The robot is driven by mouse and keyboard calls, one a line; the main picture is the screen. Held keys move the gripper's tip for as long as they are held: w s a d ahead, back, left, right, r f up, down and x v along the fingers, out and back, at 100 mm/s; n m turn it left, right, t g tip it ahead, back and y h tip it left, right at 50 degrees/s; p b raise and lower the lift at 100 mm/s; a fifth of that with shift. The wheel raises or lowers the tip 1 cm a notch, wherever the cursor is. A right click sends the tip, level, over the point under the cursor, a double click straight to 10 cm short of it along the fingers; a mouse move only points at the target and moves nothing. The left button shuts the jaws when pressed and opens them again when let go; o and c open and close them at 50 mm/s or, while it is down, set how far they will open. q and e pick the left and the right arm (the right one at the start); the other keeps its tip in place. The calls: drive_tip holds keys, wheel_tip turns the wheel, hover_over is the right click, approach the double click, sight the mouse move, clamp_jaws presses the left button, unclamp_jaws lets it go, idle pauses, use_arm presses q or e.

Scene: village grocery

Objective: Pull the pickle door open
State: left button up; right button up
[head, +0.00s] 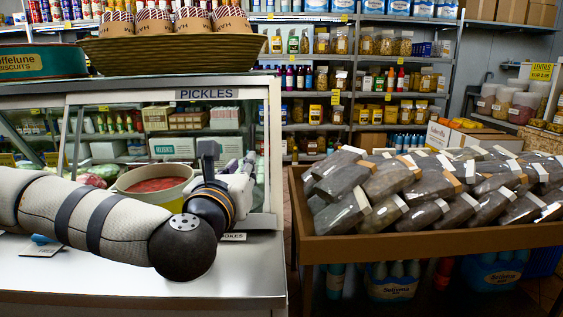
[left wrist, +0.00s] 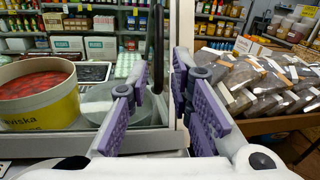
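The pickle door is a glass panel (head: 122,142) in a pale frame on the display counter, under a PICKLES label (head: 207,93). In the left wrist view a dark, upright, slightly curved bar, which looks like its handle (left wrist: 158,38), stands beside a pale frame post. My left gripper (head: 222,160) is at the right end of the glass front. In the left wrist view its two purple-padded fingers (left wrist: 160,76) are apart, with the bar showing in the gap between the tips. I cannot tell whether they touch it. My right gripper is in neither view.
A yellow tub (left wrist: 38,95) with red contents stands behind the glass. A large basket (head: 172,50) sits on the counter top. Right of the counter, a brown bin (head: 430,240) holds many dark packets. Stocked shelves (head: 345,127) line the back. The steel ledge (head: 215,275) is mostly bare.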

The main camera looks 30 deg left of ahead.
use_arm(q)
drive_tip(key=x, duration=0.9)
drive_tip(key=shift+w+a+r, duration=0.1)
drive_tip(key=shift+w+a, duration=0.1)
drive_tip(key=shift+w, duration=0.15)
drive_tip(key=shift+c, duration=0.6)
clamp_jaws()
